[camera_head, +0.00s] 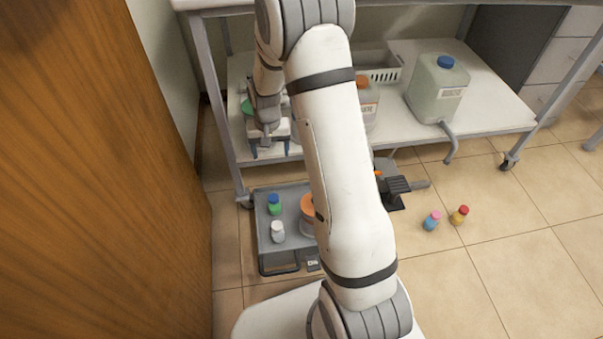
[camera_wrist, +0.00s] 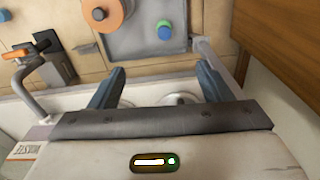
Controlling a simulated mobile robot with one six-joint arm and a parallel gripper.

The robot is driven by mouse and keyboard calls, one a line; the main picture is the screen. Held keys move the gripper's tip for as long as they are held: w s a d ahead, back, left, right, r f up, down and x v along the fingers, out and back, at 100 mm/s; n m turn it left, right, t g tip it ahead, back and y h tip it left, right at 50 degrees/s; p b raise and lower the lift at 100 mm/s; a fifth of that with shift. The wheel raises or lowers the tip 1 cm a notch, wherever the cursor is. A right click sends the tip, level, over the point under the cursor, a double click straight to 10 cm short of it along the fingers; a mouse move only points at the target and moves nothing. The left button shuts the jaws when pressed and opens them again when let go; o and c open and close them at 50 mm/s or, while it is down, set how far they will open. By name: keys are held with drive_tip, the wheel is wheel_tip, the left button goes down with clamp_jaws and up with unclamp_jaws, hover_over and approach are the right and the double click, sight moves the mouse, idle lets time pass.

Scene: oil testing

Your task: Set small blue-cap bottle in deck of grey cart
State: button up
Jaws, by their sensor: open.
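The small blue-cap bottle (camera_head: 274,204), with a green body, stands on the deck of the grey cart (camera_head: 291,256), at its far left. It also shows in the wrist view (camera_wrist: 164,31), on the bare grey deck (camera_wrist: 138,44), beyond my fingertips. My gripper (camera_head: 270,151) is open and empty, pointing down beside the lower shelf, beyond the bottle and apart from it. In the wrist view both fingers (camera_wrist: 160,72) are spread with nothing held between them.
A white bottle (camera_head: 277,232) and an orange-cap jar (camera_head: 308,212) share the deck; my arm partly covers the jar. A white shelf (camera_head: 405,125) holds a large blue-cap container (camera_head: 438,88). Pink-cap (camera_head: 431,222) and red-cap bottles (camera_head: 459,216) are on the floor. A wooden panel (camera_head: 105,170) stands left.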

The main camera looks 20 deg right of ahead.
drive_tip(key=s+r+n, duration=0.1)
drive_tip(key=s+r, duration=1)
drive_tip(key=r, duration=0.2)
drive_tip(key=s+r+n, duration=0.1)
drive_tip(key=s+r, duration=0.1)
drive_tip(key=s, duration=0.5)
drive_tip(key=s+r, duration=0.3)
drive_tip(key=s, duration=0.4)
drive_tip(key=shift+s+r+n+t, duration=0.25)
drive_tip(key=shift+r+n+t, duration=0.1)
drive_tip(key=shift+n+t, duration=0.05)
wheel_tip(320, 180, up, 54)
drive_tip(key=s+t+p, duration=0.1)
drive_tip(key=t+p, duration=0.1)
drive_tip(key=p, duration=4.6)
drive_tip(key=shift+a+r+t, duration=0.15)
drive_tip(key=shift+r+t, duration=0.05)
drive_tip(key=shift+t, duration=0.2)
drive_tip(key=shift+s, duration=0.1)
